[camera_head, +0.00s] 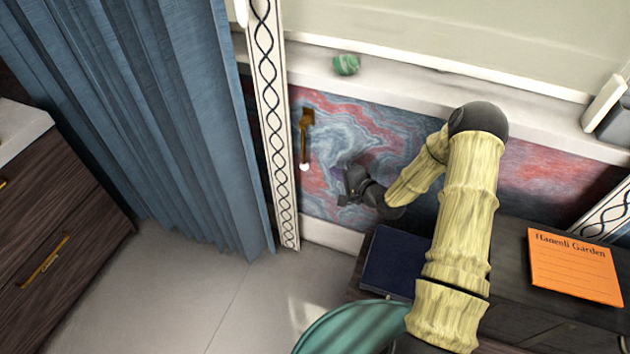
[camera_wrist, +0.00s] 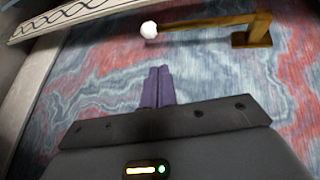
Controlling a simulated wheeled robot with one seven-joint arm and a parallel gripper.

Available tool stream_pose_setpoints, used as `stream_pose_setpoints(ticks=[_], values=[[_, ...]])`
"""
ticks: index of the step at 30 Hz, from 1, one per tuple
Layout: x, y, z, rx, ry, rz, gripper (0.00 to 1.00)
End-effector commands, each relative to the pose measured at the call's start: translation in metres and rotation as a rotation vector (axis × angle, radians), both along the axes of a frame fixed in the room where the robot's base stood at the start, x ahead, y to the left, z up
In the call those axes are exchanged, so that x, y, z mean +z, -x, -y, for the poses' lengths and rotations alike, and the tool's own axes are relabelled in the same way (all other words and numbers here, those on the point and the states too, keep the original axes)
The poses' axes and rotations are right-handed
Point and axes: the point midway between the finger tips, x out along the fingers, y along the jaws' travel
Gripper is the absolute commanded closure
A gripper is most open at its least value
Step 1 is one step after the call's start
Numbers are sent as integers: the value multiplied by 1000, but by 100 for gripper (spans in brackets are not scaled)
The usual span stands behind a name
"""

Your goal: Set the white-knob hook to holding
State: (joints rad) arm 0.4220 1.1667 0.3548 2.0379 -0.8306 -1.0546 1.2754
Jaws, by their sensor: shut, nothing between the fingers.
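The hook is a brass-coloured bar (camera_head: 305,135) with a white knob (camera_head: 305,167) at its lower end, mounted on the red and blue marbled wall panel. In the head view the bar hangs down from its bracket. The wrist view shows the white knob (camera_wrist: 149,29) at the bar's end and the brass bracket (camera_wrist: 258,30) to its right. My gripper (camera_head: 347,187) is shut and empty, to the right of the knob and a little below it. Its purple fingers (camera_wrist: 160,87) are together and apart from the knob.
A patterned white trim strip (camera_head: 271,110) and a blue curtain (camera_head: 150,110) stand left of the hook. A green ball-like object (camera_head: 346,64) sits on the ledge above. A dark blue book (camera_head: 395,262) and an orange note (camera_head: 572,266) lie on the dark desk.

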Motion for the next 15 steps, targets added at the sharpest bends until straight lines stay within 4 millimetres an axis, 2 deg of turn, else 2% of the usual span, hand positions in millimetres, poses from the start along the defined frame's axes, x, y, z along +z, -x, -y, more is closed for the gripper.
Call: stream_pose_setpoints(ticks=[1, 4, 9, 15], values=[[-29, 0, -1, -14, -75, 2, 100], [-44, -1, -2, -32, -198, 14, 100], [-47, -1, -3, -42, -283, 24, 100], [-45, -1, -3, -41, -282, 23, 100]])
